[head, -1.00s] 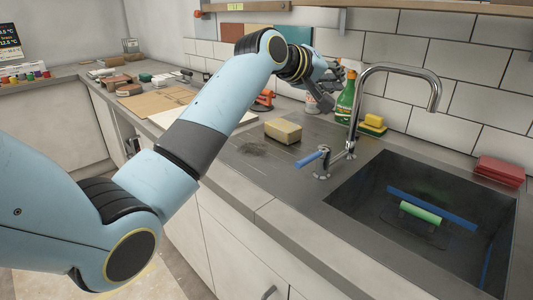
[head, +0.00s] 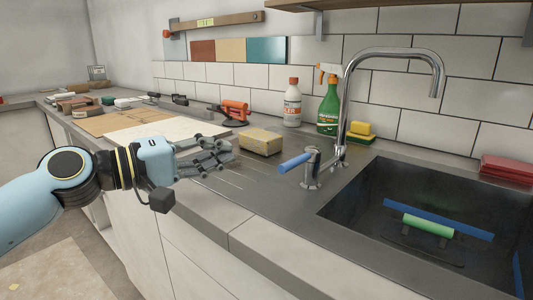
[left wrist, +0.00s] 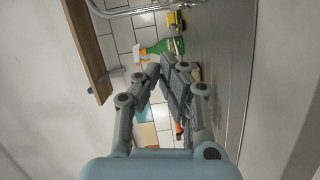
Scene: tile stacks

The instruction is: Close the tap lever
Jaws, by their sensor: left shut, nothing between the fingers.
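The tap (head: 352,100) is a chrome gooseneck faucet at the left edge of the sink in the head view. Its blue lever (head: 295,162) sticks out to the left from a short chrome post (head: 311,175) and tilts slightly down at its free end. My left gripper (head: 228,152) is shut and empty, left of the lever and apart from it, above the counter's front part. In the left wrist view the gripper fingers (left wrist: 172,75) show close together; the lever cannot be made out there. My right gripper is not in view.
A tan sponge block (head: 260,141) lies behind the gripper. A green spray bottle (head: 328,103) and a white bottle (head: 292,104) stand by the wall. The sink (head: 350,218) holds a green roller. Red cloths (head: 506,168) lie right. Counter between gripper and lever is clear.

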